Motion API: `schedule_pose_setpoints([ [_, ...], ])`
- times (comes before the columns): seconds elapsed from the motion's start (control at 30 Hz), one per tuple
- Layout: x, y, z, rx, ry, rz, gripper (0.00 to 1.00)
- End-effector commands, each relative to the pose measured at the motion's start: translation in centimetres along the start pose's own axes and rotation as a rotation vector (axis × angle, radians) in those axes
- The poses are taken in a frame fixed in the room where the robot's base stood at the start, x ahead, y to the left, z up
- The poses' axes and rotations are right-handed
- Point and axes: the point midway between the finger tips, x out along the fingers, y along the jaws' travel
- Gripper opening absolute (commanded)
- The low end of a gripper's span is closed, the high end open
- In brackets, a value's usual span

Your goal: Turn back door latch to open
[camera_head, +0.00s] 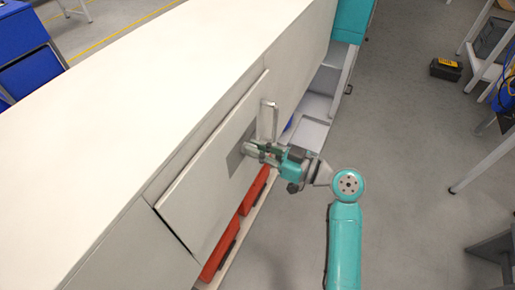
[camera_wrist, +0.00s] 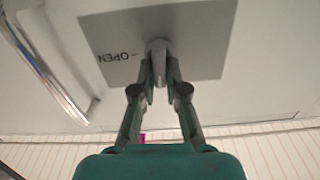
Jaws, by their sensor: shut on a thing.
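The door (camera_head: 213,170) is a white panel in the side of a long white cabinet. A grey plate (camera_wrist: 205,30) on it carries the word OPEN and a dash mark, seen turned in the wrist view. The latch (camera_wrist: 157,48) is a small grey knob with a narrow handle at the middle of that plate. My gripper (camera_wrist: 160,82) is shut on the latch handle, one finger on each side. In the head view my gripper (camera_head: 254,150) reaches the plate from the right and hides the latch. The door's edge stands slightly out from the cabinet at the lower left.
A metal bar handle (camera_head: 269,119) is fixed to the door beside the plate; it also shows in the wrist view (camera_wrist: 45,70). Red bins (camera_head: 222,249) sit below the door. An open compartment (camera_head: 318,104) lies beyond.

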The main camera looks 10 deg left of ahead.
Motion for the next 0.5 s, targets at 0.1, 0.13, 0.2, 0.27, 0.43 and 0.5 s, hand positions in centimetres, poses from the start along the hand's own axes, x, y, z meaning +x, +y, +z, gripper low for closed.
schedule_pose_setpoints([
  [0.1,0.15,0.08,-0.04,0.067,0.001,-0.001,0.0],
  [0.13,0.16,0.11,-0.04,0.087,0.001,-0.001,0.0],
  [0.2,0.16,0.17,-0.04,0.143,0.001,-0.001,0.0],
  [0.27,0.17,0.23,-0.04,0.196,0.001,-0.001,0.0],
  [0.43,0.18,0.39,-0.01,0.356,0.001,-0.001,0.0],
  [0.5,0.19,0.45,0.01,0.423,0.001,-0.001,0.0],
])
